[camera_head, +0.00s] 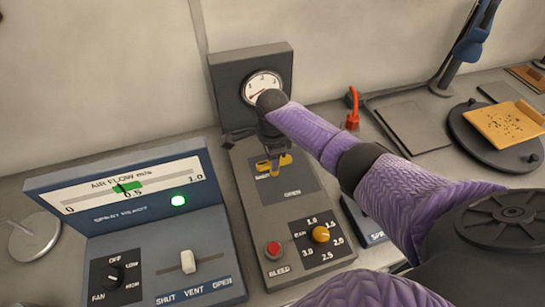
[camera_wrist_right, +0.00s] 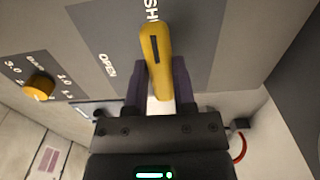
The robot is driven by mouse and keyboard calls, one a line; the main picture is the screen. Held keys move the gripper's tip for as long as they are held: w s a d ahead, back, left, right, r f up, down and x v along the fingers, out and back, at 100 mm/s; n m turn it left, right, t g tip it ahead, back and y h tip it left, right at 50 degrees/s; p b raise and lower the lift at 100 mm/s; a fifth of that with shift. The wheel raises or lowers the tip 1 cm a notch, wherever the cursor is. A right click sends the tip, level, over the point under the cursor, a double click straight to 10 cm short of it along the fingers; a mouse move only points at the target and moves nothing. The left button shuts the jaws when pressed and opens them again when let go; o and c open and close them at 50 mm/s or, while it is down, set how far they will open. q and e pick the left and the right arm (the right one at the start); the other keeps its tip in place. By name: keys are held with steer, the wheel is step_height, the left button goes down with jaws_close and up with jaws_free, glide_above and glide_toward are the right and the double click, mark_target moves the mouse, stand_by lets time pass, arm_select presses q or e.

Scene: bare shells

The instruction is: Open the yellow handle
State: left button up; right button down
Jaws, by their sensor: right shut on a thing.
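The yellow handle (camera_head: 285,161) is on the grey panel with the pressure gauge, beside the printed word OPEN. It lies crosswise in the head view, partly hidden by my right gripper (camera_head: 273,160). In the right wrist view the yellow handle (camera_wrist_right: 155,60) stands between the two dark fingers of my right gripper (camera_wrist_right: 158,85), which are shut on its lower end. The start of the word SHUT is printed near its far end, and OPEN is printed to its left. My left gripper is not in view.
The panel also has a red BLEED button (camera_head: 274,250), an orange bar knob (camera_head: 320,234) and a gauge (camera_head: 262,86). An airflow console (camera_head: 140,215) with a lit green lamp stands left. A red valve (camera_head: 352,110) and a round stand (camera_head: 490,150) are right.

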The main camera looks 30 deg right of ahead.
steer(key=n+p, duration=0.2)
steer(key=n, duration=0.1)
steer(key=shift+s+r+p, duration=0.1)
steer(key=shift+r+p, duration=0.1)
steer(key=shift+p, duration=0.15)
steer(key=n+p, duration=0.1)
steer(key=n, duration=0.2)
steer(key=shift+f+n, duration=0.1)
steer(key=shift+n, duration=0.2)
steer(key=n+p, duration=0.1)
steer(key=n, duration=0.3)
steer(key=shift+s+n, duration=0.15)
steer(key=shift+n, duration=0.15)
steer(key=n, duration=0.3)
steer(key=shift+d+f+p, duration=0.1)
steer(key=shift+p, duration=0.25)
steer(key=shift+n, duration=1.7)
steer(key=shift+c, duration=2.2)
jaws_free()
